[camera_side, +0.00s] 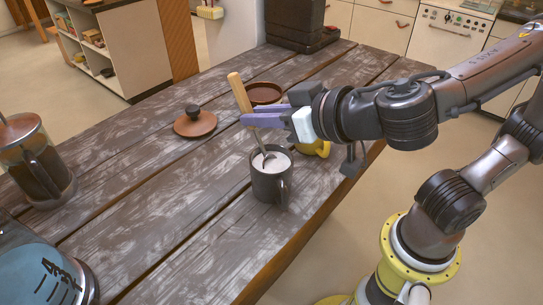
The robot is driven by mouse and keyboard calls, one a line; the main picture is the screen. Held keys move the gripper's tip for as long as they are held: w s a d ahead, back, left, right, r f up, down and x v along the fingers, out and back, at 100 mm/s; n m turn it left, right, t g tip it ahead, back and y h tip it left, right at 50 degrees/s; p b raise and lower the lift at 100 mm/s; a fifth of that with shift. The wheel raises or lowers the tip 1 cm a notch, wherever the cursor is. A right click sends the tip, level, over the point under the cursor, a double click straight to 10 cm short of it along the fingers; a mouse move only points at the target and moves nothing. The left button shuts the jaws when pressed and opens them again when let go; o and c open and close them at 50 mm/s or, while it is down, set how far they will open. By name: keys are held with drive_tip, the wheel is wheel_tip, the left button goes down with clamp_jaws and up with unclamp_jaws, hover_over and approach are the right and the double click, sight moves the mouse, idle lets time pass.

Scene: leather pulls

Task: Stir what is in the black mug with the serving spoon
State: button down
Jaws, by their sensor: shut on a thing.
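The black mug (268,188) stands upright on the wooden table, with whitish contents near its rim. The serving spoon has a wooden handle (238,88) and a metal lower part that reaches into the mug. It is tilted, its handle leaning up and to the left, and its lower end is in the white contents. My gripper (252,118) comes in from the right above the mug, with its purple fingers shut on the spoon. The exact contact is partly hidden by the fingers.
A brown lid with a dark knob (195,122) lies behind and left of the mug. A French press (38,165) and a blue container (40,270) stand at left. The table's middle left is clear.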

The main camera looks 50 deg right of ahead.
drive_tip(key=shift+w+r, duration=0.55)
drive_tip(key=shift+r, duration=0.55)
drive_tip(key=shift+w+r, duration=0.55)
drive_tip(key=shift+r, duration=0.6)
drive_tip(key=shift+w+r, duration=0.55)
drive_tip(key=shift+r, duration=0.55)
drive_tip(key=shift+r, duration=2.5)
